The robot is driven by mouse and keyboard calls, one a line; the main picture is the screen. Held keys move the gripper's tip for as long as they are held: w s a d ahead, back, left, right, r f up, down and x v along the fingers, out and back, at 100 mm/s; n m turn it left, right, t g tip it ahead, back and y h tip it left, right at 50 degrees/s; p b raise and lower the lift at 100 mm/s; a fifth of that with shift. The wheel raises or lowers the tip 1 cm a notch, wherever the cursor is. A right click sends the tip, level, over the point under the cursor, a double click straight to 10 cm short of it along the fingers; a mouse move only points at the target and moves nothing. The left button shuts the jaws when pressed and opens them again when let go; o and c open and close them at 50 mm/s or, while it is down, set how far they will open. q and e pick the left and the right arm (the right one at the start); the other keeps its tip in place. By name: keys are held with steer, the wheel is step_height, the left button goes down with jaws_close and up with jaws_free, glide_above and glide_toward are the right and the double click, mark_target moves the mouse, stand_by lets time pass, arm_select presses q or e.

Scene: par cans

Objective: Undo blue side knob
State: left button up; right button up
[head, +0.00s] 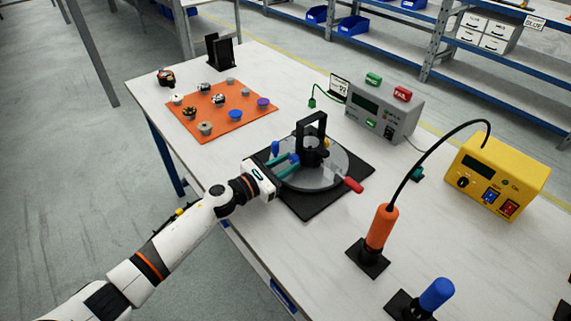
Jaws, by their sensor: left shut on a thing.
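A black lamp can (313,153) with a square black yoke (312,119) stands on a round grey turntable (318,182). The turntable has a blue handle (275,148) at its left and a red handle (353,185) at its right. My left gripper (295,158) reaches in from the left over the turntable. Its teal fingers are shut at the left side of the yoke, on what appears to be the blue side knob. The fingers hide most of that knob. My right gripper is not in view.
An orange mat (222,122) with several small knobs lies at the back left, near a black stand (220,51). A grey tester (383,109) and yellow power box (500,176) stand at the right. An orange-handled tool (381,227) and a blue-handled tool (437,294) stand in front.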

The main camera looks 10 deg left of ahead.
arm_select(q)
steer(key=shift+n, duration=2.9)
steer(key=o, duration=1)
steer(key=v, duration=1)
steer(key=shift+s+a+b, duration=0.25)
steer(key=shift+a+b, duration=0.05)
steer(key=shift+s+a, duration=0.45)
